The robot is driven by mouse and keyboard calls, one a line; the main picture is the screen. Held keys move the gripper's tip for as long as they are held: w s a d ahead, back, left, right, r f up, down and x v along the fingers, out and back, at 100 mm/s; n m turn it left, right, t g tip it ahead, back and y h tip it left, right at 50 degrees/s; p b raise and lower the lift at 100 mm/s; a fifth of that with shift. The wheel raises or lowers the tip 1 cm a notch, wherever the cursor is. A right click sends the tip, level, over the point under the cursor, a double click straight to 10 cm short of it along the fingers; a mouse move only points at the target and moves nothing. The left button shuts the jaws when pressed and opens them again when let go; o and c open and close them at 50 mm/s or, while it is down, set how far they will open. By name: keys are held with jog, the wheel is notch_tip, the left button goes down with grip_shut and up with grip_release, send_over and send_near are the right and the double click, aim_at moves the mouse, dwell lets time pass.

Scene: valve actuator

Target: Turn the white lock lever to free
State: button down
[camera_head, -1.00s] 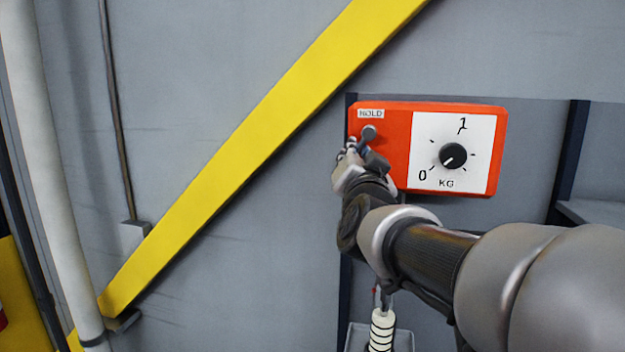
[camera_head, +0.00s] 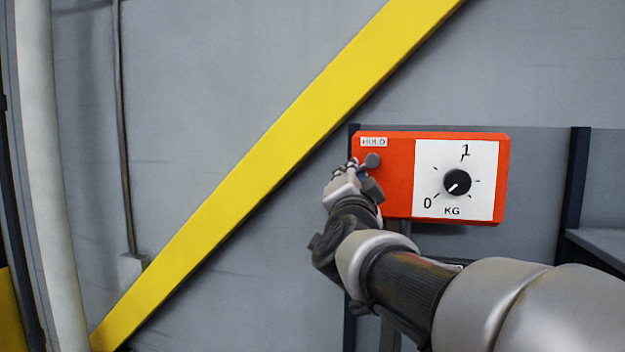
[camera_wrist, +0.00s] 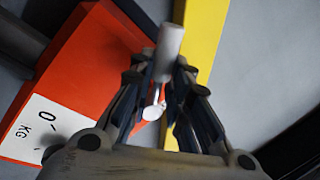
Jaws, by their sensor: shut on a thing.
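An orange box (camera_head: 396,183) with a HOLD label at its upper left is on the grey wall. A grey round-ended lever (camera_head: 372,160) stands out below the label; it looks grey rather than clearly white. My gripper (camera_head: 354,170) is at the box's left edge, beside this lever, and the fingers partly hide it. In the wrist view my gripper (camera_wrist: 160,78) is closed around the pale lever (camera_wrist: 169,48), whose cylindrical end sticks out past the fingertips. A small white round part (camera_wrist: 152,113) shows between the fingers. I cannot read the lever's marked position.
A white dial plate with a black knob (camera_head: 457,182), marked 0, 1 and KG, is on the box's right half. A yellow diagonal beam (camera_head: 270,150) runs close to the box's left. A pale vertical pipe (camera_head: 42,180) stands at far left.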

jog(key=c, duration=1.5)
grip_release()
jog(key=shift+s, duration=0.1)
jog(key=v, duration=1.2)
